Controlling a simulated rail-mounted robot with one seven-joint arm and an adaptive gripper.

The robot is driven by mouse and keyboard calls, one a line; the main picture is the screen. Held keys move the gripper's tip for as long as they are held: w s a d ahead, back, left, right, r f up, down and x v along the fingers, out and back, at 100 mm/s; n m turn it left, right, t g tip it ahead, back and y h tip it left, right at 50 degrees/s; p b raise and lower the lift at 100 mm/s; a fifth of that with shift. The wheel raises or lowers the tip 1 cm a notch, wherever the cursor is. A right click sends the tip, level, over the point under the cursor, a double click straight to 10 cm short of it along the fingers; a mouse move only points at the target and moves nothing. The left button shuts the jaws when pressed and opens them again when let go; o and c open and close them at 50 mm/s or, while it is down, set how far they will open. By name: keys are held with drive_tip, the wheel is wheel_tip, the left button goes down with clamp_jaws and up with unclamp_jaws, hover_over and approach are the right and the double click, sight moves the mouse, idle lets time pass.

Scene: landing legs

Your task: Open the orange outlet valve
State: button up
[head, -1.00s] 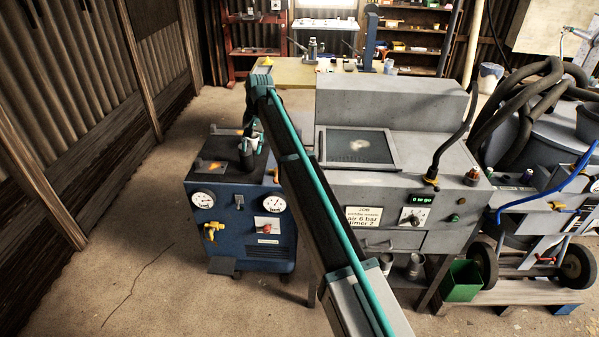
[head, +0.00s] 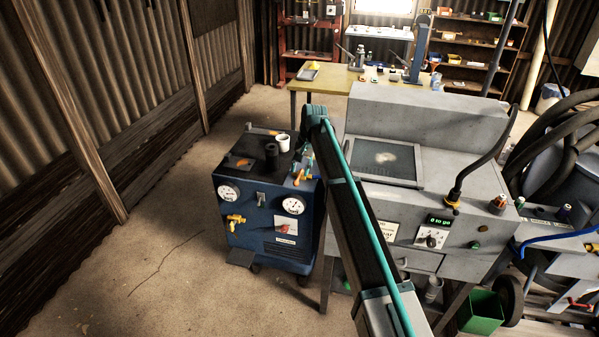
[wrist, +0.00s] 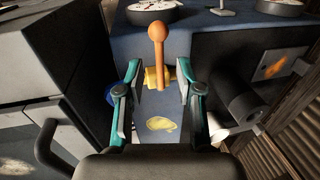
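The orange outlet valve (head: 302,178) sits at the right end of the blue machine's top. In the wrist view its orange lever (wrist: 158,36) with a round knob stands up from a brass body (wrist: 158,77). My gripper (wrist: 158,72) is open, with one finger on each side of the valve. The fingers look apart from the lever; whether either touches the brass body I cannot tell. In the head view my gripper (head: 309,153) is small and partly hidden by my arm at the machine's right edge.
The blue machine (head: 262,245) has two gauges and a yellow-handled tap (head: 236,219) on its front. A black cylinder (head: 272,156) and white cup (head: 283,142) stand on top. A grey cabinet (head: 400,205) is close on the right. Floor at left is clear.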

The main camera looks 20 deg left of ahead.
sight(298, 178)
drive_tip(key=shift+a+f+p, duration=0.15)
drive_tip(key=shift+f, duration=0.65)
drive_tip(key=shift+a+f+p, duration=0.15)
drive_tip(key=shift+f, duration=0.65)
clamp_jaws()
